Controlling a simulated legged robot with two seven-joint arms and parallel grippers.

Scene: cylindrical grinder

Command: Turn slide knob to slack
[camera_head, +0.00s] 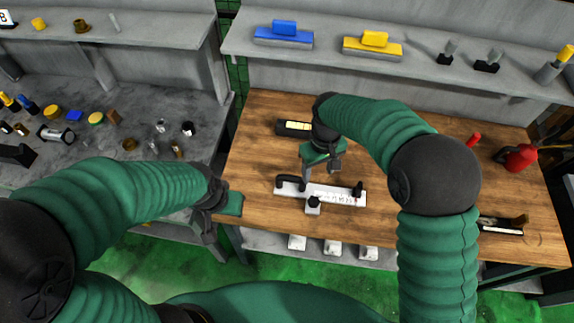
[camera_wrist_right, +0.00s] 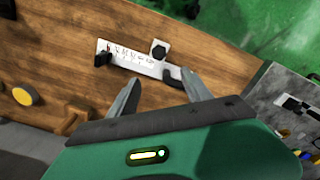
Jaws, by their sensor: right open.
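A flat white bar fixture (camera_head: 335,195) with printed marks lies on the wooden table; it also shows in the wrist view (camera_wrist_right: 135,61). A small black knob (camera_head: 313,202) sits on a tab at its front edge and shows as a black hexagonal top (camera_wrist_right: 159,48) in the wrist view. A black handle (camera_head: 290,181) is at its left end. My right gripper (camera_head: 320,172) is open and empty, above and behind the fixture, apart from the knob. My left gripper (camera_head: 207,232) hangs by the table's left edge; its finger gap is unclear.
A black case with a pale yellow top (camera_head: 296,127) lies behind the fixture. A red object (camera_head: 520,157) and a dark tray (camera_head: 503,225) are at the table's right. A grey bench (camera_head: 90,140) with several small parts is at left. Bare wood lies around the fixture.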

